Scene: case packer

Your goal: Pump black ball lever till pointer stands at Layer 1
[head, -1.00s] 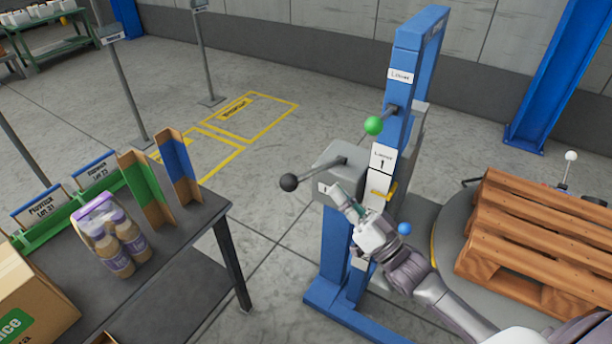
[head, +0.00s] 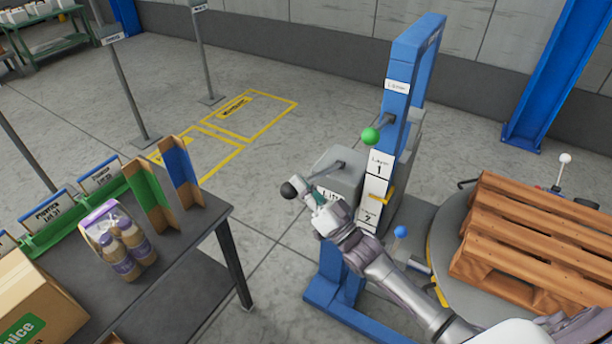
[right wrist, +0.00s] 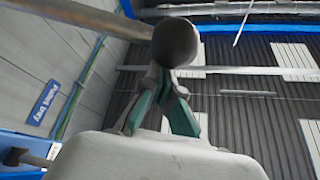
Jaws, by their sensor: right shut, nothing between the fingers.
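The black ball (head: 289,189) sits on the end of a rod that sticks out left from the grey box (head: 338,178) on the blue post. In the right wrist view the ball (right wrist: 175,42) is just beyond my fingertips, with its rod running left. My right gripper (head: 311,193) is shut and empty, close beside the ball on its right; I cannot tell whether they touch. The yellow pointer (head: 380,197) stands below the "Layer 1" plate (head: 379,164), around the top of the "Layer 2" plate (head: 370,214). My left gripper is out of view.
A green ball lever (head: 370,136) and a blue ball lever (head: 400,231) are on the same blue post (head: 400,100). A wooden pallet (head: 535,235) lies on the turntable at right. A dark table (head: 185,250) with bottles and cartons stands at left. Clear floor lies between.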

